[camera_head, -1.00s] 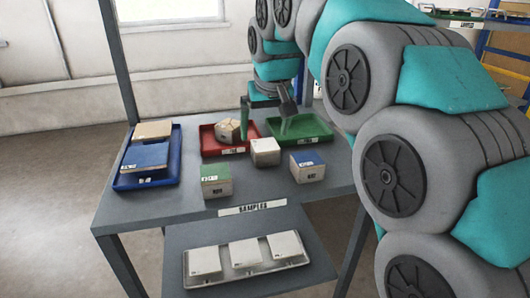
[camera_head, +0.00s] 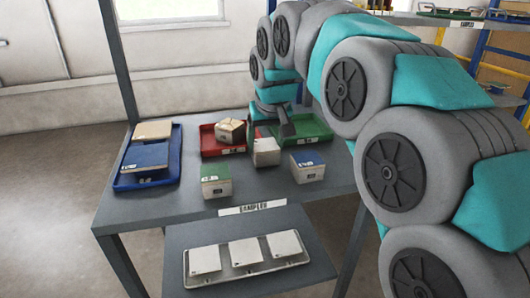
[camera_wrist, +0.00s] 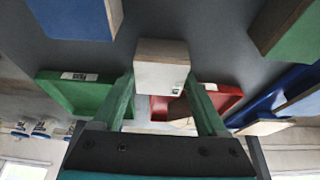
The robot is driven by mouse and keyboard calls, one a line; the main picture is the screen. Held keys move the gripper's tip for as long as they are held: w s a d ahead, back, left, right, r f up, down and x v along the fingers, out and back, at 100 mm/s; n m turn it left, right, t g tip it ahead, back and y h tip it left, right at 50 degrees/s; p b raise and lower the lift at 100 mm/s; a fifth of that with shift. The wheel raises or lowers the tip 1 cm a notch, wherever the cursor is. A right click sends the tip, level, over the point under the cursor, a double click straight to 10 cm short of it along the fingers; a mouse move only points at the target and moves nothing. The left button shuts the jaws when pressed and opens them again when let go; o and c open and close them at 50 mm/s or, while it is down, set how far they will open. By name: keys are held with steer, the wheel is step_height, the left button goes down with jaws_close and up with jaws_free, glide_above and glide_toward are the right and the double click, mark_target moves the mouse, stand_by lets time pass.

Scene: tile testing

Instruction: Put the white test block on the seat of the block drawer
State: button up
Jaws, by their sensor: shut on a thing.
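The white test block (camera_head: 266,157) is on the grey table, in front of the red and green trays. In the wrist view the block (camera_wrist: 161,74) sits between the two green fingers of my gripper (camera_wrist: 160,84), which is shut on its sides. In the head view my gripper is just behind the block, with its fingers mostly hidden. I cannot tell whether the block touches the table. A grey pull-out shelf (camera_head: 190,238) below the tabletop holds a tray (camera_head: 250,273) with three white pieces. I cannot tell whether this is the block drawer, and no empty seat is clear.
A green-topped block (camera_head: 216,181) and a blue-topped block (camera_head: 307,167) stand on either side of the white one. A red tray (camera_head: 208,142) with a wooden-looking piece and a green tray (camera_head: 318,133) lie behind. A blue tray (camera_head: 122,182) is at the left.

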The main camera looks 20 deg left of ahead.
mark_target(266, 146)
jaws_close()
steer(key=shift+r, duration=0.15)
stand_by(0.4)
step_height(266, 146, up, 9)
steer(key=shift+r, duration=0.2)
stand_by(0.4)
